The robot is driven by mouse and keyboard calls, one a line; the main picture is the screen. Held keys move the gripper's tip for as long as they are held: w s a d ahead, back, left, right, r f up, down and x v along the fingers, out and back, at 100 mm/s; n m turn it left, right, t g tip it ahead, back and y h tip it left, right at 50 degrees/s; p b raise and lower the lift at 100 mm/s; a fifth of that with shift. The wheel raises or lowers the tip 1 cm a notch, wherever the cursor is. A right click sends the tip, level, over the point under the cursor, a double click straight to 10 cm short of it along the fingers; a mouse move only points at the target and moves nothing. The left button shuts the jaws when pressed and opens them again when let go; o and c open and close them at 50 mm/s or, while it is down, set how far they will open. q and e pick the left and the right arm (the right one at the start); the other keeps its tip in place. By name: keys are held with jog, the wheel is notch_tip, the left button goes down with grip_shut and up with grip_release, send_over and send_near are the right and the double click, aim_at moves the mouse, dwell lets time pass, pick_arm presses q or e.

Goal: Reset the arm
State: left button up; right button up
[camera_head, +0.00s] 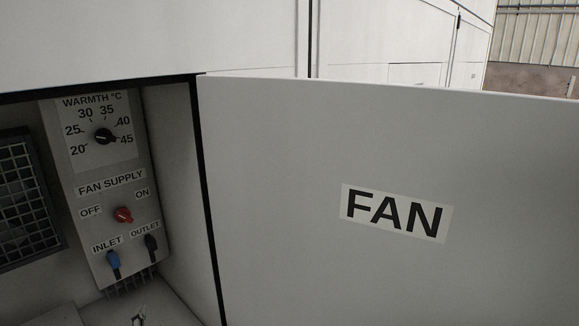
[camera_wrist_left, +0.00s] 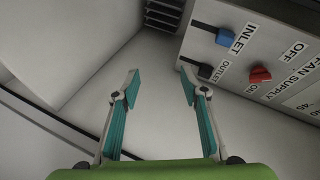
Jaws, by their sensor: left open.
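My left gripper (camera_wrist_left: 160,76) is open and empty in the left wrist view. Its two teal-lined fingers are spread inside the cabinet, beside the control panel (camera_head: 83,228) and apart from its knobs. A small pale tip at the bottom edge of the head view may be part of it. The panel carries a black warmth dial (camera_head: 105,136), its pointer toward 45. Below are a red fan supply knob (camera_head: 122,215), a blue inlet lever (camera_head: 113,264) and a black outlet lever (camera_head: 151,248). The red, blue and black controls also show in the wrist view. My right gripper is not in view.
A large white door (camera_head: 290,230) labelled FAN stands open on the right of the compartment. A dark grille (camera_head: 24,205) is at the left. The cabinet's side wall (camera_head: 180,170) lies between panel and door. White cabinet fronts (camera_head: 400,40) run behind.

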pick_arm(q)
jog(key=s+d+f+n+g+h, duration=0.2)
jog(key=s+d+f+g, duration=0.15)
jog(key=s, duration=0.55)
jog(key=s+d+f+n+g+h, duration=0.25)
jog(key=s+d+f, duration=0.25)
jog(key=s, duration=0.4)
jog(key=s+d+f+n+g+h, duration=0.25)
jog(key=s+d+f, duration=0.25)
jog(key=s, duration=0.5)
notch_tip(320, 180, down, 28)
jog(key=s+g, duration=0.2)
jog(key=s, duration=0.1)
jog(key=s+a+f+m+g, duration=0.1)
jog(key=s+a+f, duration=0.2)
jog(key=s+f, duration=1.1)
jog(key=shift+s+f, duration=0.3)
jog(key=shift+s, duration=0.7)
